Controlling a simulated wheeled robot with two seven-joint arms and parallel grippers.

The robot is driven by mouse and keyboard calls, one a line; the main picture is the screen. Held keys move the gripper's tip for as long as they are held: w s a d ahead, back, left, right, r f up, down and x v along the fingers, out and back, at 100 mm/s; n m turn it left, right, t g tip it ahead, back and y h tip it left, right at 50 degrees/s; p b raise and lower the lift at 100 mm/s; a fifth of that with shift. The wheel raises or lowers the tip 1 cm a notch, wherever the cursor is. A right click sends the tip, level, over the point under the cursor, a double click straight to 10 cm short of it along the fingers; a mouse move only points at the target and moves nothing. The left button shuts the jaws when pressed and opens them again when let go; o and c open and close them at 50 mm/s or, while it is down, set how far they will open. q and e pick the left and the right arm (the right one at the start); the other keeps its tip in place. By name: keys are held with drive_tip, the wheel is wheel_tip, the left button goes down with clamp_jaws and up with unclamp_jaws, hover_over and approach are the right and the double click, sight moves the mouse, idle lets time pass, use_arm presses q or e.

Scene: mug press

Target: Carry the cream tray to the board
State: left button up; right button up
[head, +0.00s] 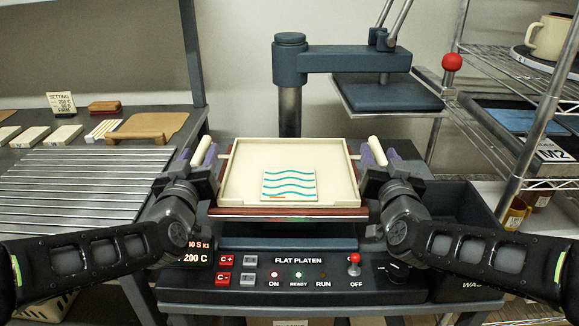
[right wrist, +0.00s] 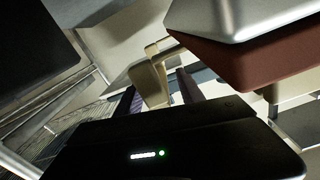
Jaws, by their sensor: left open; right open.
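The cream tray (head: 335,194) sits level on the reddish-brown edged lower plate of the press. A tile with teal wavy lines (head: 289,184) lies in it. A cream handle stands out on each side. My left gripper (head: 203,152) is open, its purple fingers beside the left handle (head: 199,152). My right gripper (head: 377,152) is open at the right handle (head: 376,150). In the right wrist view this handle (right wrist: 158,78) shows between the purple fingers; contact is unclear. A tan board (head: 150,125) lies on the left counter.
The press arm and dark upper plate (head: 385,95) are swung to the back right. A slatted metal rack (head: 85,175) and small tiles lie on the left counter. A wire shelf (head: 500,120) with mugs stands right, a dark bin (head: 460,205) below it.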

use_arm(q)
drive_tip(key=shift+w, duration=0.4)
use_arm(e)
drive_tip(key=shift+w, duration=0.4)
use_arm(q)
drive_tip(key=shift+c, duration=0.4)
use_arm(e)
drive_tip(key=shift+c, duration=0.3)
use_arm(q)
clamp_jaws()
use_arm(e)
clamp_jaws()
